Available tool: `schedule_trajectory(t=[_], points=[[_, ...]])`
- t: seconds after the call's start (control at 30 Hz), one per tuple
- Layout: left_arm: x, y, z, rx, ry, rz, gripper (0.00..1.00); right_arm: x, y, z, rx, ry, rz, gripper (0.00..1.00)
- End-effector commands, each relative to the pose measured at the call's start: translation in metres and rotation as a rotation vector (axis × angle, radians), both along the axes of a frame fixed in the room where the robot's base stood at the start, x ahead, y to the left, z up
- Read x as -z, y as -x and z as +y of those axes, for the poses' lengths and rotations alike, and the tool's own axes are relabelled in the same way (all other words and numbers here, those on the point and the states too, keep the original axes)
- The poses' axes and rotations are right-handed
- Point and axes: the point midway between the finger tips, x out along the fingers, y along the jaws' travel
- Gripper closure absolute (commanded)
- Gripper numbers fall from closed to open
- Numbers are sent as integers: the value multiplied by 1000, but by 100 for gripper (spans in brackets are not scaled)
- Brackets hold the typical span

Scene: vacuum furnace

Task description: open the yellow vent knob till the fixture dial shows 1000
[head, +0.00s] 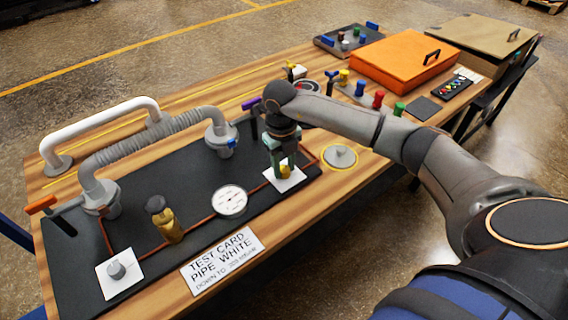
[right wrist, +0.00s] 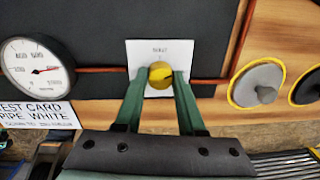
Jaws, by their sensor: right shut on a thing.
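The yellow vent knob (head: 285,171) sits on a white square plate (head: 296,182) at the right end of the dark board. In the right wrist view the yellow knob (right wrist: 160,75) lies between the two green fingers of my right gripper (right wrist: 160,80), which is shut on it. In the head view my right gripper (head: 284,166) points down over the plate and hides part of the knob. The fixture dial (head: 230,201) is a round white gauge left of the knob. In the right wrist view the dial (right wrist: 37,69) has a red needle pointing right; its exact reading is blurred. My left gripper is out of view.
A test card (head: 223,261) reading "pipe white" lies in front of the dial. A brass valve (head: 164,222), a grey knob on a white plate (head: 119,272) and a grey hose (head: 150,135) stand further left. A grey disc (head: 340,157) lies right of the gripper. An orange box (head: 404,62) stands behind.

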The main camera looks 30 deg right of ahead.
Motion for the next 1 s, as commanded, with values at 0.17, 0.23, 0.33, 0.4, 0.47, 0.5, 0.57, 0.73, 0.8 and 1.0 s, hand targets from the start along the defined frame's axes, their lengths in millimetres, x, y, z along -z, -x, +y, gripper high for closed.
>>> schedule_trajectory(t=[0.17, 0.23, 0.33, 0.4, 0.47, 0.5, 0.57, 0.73, 0.8, 1.0], points=[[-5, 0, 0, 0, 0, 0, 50, -2, -1, 0, 163, 1, -1, 100], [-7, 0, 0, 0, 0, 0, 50, -2, -1, -1, 222, 1, 0, 100], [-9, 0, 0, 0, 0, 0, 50, -2, -1, -1, 300, 2, 0, 100], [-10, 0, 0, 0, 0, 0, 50, -2, -1, -1, 347, 2, 0, 100], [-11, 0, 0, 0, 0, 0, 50, -1, -1, -1, 383, 2, 0, 100], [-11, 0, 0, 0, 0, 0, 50, -1, -1, -1, 405, 2, 0, 100], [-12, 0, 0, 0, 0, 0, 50, -1, -1, -1, 435, 2, 0, 100], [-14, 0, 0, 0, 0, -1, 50, -1, -1, -1, 494, 2, -1, 100], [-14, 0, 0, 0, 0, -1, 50, -1, -1, -1, 509, 2, -1, 100], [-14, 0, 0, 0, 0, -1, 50, -1, -1, -1, 528, 2, 0, 100]])
